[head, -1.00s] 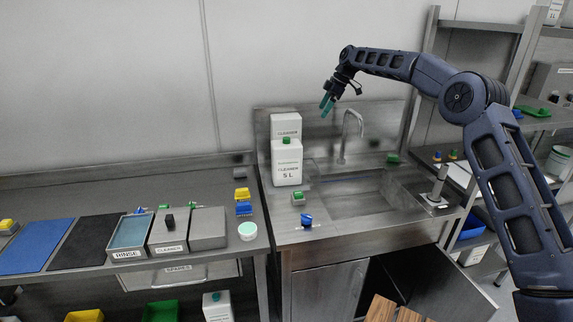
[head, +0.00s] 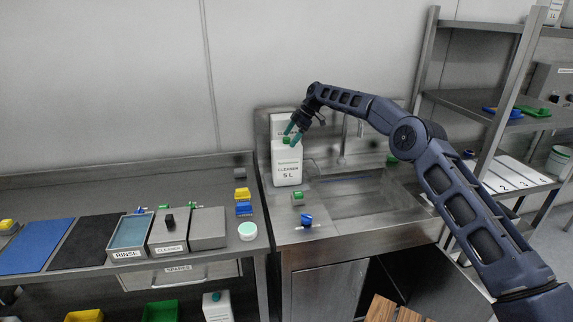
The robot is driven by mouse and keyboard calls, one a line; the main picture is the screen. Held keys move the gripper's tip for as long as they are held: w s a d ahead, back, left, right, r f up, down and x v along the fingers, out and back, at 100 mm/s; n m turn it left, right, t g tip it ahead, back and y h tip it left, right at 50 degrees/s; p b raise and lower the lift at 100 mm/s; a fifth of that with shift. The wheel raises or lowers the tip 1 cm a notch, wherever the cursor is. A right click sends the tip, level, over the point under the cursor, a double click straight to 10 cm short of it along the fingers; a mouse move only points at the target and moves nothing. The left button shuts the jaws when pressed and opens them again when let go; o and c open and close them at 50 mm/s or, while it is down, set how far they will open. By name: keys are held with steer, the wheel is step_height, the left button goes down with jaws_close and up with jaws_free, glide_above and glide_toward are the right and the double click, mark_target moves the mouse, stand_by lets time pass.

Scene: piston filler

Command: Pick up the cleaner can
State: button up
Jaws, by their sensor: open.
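The cleaner can (head: 287,172) is a white jug labelled "CLEANER 5 L" with a green cap (head: 286,140). It stands upright on the steel sink unit, left of the basin. A second white container (head: 284,121) stands behind it, mostly hidden. My gripper (head: 292,135) has teal fingertips and is open, pointing down at the top of the front can, around or just in front of the cap. I cannot tell whether the fingers touch it.
The tap (head: 344,140) and sink basin (head: 375,195) are to the right, partly behind my arm. A green-topped item (head: 298,198) and a blue item (head: 306,220) lie in front of the can. Trays marked RINSE (head: 130,234) and CLEANER (head: 168,232) stand on the left bench.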

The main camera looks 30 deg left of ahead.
mark_target(284, 146)
steer(key=shift+x, duration=3.05)
steer(key=shift+d, duration=0.1)
steer(key=c, duration=1.8)
steer(key=shift+c, duration=0.8)
steer(key=shift+r, duration=0.15)
